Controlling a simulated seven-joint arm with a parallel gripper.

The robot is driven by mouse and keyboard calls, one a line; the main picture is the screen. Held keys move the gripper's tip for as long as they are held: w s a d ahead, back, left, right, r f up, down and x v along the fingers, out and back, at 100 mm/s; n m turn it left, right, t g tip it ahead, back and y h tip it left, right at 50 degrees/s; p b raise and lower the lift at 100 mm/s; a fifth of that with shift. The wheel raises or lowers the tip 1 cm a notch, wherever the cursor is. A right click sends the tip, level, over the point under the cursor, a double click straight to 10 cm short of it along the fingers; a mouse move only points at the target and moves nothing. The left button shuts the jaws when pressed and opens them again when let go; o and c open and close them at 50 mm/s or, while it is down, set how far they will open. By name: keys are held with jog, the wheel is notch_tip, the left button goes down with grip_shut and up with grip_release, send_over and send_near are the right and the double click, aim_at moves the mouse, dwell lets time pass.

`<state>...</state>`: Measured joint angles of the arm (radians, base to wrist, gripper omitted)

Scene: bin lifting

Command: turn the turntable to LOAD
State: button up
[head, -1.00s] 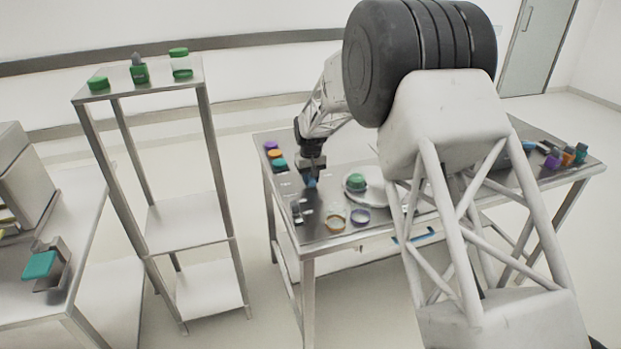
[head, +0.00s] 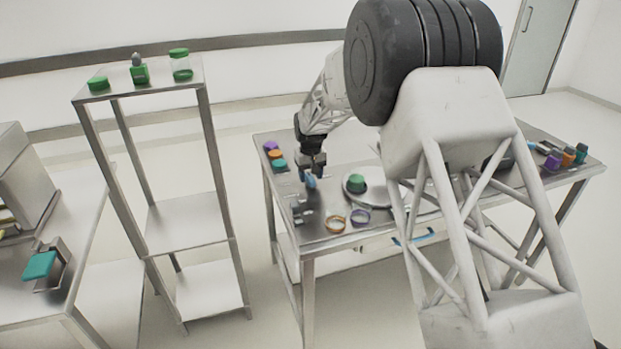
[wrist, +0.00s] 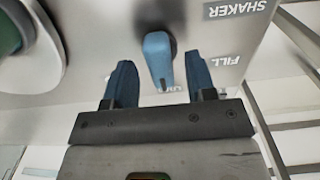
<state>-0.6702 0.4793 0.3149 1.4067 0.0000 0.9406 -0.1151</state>
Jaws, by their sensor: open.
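The turntable (head: 384,204) is a pale round plate on the steel table, with a green object (head: 356,183) standing on it. Its rim (wrist: 49,62) shows at the left of the wrist view. A blue lever-like knob (wrist: 158,60) points toward my gripper in the wrist view, by a partly hidden label. My gripper (wrist: 158,88) is open, with one blue finger on each side of the knob's tip; I cannot tell whether they touch it. In the head view my gripper (head: 311,181) is left of the turntable. I cannot make out a LOAD label.
The labels SHAKER (wrist: 236,10) and FILL (wrist: 219,62) are on the table. Several coloured items (head: 275,155) line the left edge. A tall shelf (head: 190,222) stands further left.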

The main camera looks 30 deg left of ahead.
aim_at(313, 178)
jog(key=shift+r, duration=3.2)
jog(key=shift+d+r, duration=0.35)
jog(key=shift+d, duration=0.1)
jog(key=s+d+r+m, duration=0.1)
jog(key=s+d+r, duration=0.45)
jog(key=d, duration=0.65)
jog(key=s+d+r+m+t, duration=0.15)
jog(key=s+d+r, duration=0.4)
jog(key=d, duration=0.75)
jog(key=s+d+r+m, duration=0.25)
jog(key=d+r, duration=0.45)
jog(key=d, duration=0.5)
jog(key=s+d+r+m, duration=0.2)
jog(key=s+d, duration=1.1)
jog(key=s, duration=0.1)
jog(key=s+d+f+m, duration=0.1)
jog(key=s+d, duration=0.3)
jog(key=s, duration=0.5)
jog(key=s+d+f+m+t, duration=0.1)
jog(key=s+d+f, duration=0.3)
jog(key=s, duration=0.5)
jog(key=shift+s+d, duration=0.3)
jog(key=shift+d, duration=0.4)
